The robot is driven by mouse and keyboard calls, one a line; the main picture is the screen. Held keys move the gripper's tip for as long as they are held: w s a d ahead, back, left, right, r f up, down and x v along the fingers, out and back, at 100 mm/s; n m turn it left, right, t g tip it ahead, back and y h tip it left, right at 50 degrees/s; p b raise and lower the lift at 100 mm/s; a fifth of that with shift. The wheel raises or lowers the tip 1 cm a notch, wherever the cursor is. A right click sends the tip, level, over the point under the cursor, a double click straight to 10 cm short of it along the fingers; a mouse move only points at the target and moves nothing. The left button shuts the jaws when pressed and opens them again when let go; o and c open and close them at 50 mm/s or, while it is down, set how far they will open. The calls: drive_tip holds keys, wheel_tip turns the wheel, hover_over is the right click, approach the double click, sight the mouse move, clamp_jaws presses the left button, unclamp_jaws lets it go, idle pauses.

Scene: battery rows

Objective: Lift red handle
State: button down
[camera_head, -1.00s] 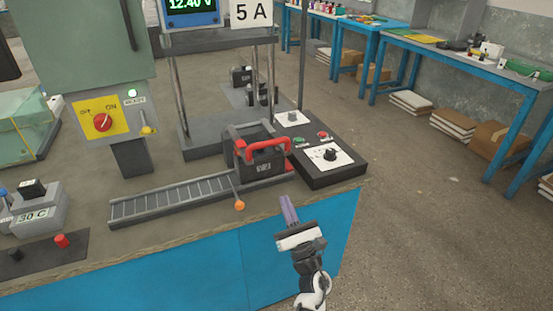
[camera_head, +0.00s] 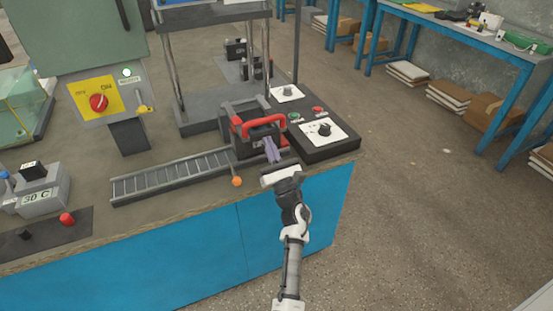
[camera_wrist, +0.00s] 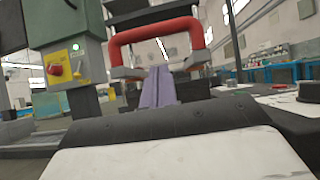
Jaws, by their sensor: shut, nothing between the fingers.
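The red handle (camera_head: 263,123) arches over a dark battery-like block (camera_head: 242,145) at the right end of the roller track. In the wrist view the red handle (camera_wrist: 156,32) spans the upper middle, ahead of and above my fingers. My gripper (camera_head: 271,149) is in front of the block, just below the handle. Its purple-grey fingers (camera_wrist: 158,88) are together, with nothing seen between them. The handle is not between the fingers. The fingers cover part of the block's front, and whether they touch it I cannot tell.
A roller track (camera_head: 172,178) with an orange-knobbed lever (camera_head: 236,181) lies to the left. A black control box (camera_head: 325,135) with knobs stands right of the block. A metal stand (camera_head: 199,118) rises behind. Open floor (camera_head: 420,220) lies to the right.

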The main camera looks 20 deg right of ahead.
drive_tip(key=shift+w+r+p, duration=0.2)
drive_tip(key=shift+r+p, duration=0.55)
drive_tip(key=shift+r, duration=0.95)
